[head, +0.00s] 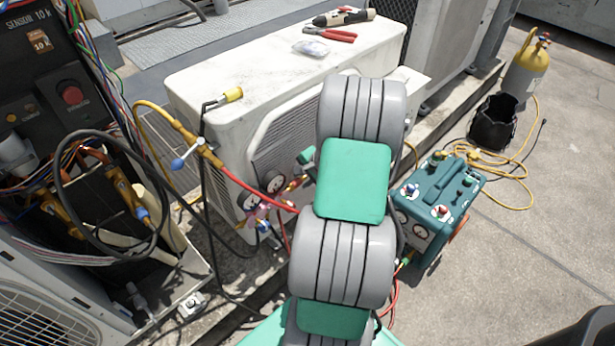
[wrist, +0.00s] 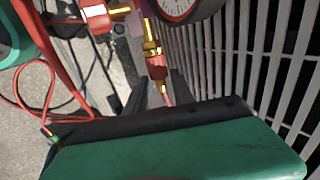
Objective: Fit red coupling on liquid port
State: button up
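In the wrist view a red coupling (wrist: 157,68) with brass ends hangs below a gauge, with a thin red hose running down from it. My gripper (wrist: 164,88) shows as dark fingers beyond its green body, one on each side of the coupling's lower end. I cannot tell whether they touch it. In the head view my gripper is mostly hidden behind my grey and green arm, near the front of the white condenser (head: 290,60). I cannot make out which fitting is the liquid port.
A hose with a blue-handled valve (head: 190,155) hangs left of the condenser. A teal machine (head: 440,200) with gauges stands at right, near a black bucket (head: 493,122) and yellow cylinder (head: 525,70). Red-handled pliers (head: 330,35) lie on top. Slatted grille (wrist: 240,60) is close at right.

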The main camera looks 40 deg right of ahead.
grip_shut()
dwell(0.8)
